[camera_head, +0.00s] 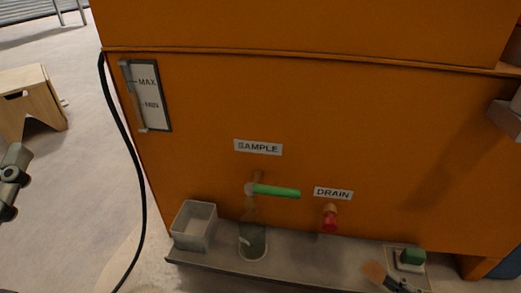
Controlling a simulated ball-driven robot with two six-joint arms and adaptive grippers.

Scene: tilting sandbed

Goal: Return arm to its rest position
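Part of my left arm (10,180) shows at the left edge, grey with a round joint. It is well clear of the orange machine, with floor between them. I make out no fingertips on it, and the gripper end is not in the picture.
The orange machine (300,110) fills most of the view. A green-handled sample tap (275,191) points at a clear bottle (252,238) on the grey ledge (310,272), beside an open bin (195,226). A red drain valve (330,219) is right. A black hose (130,170) hangs left.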

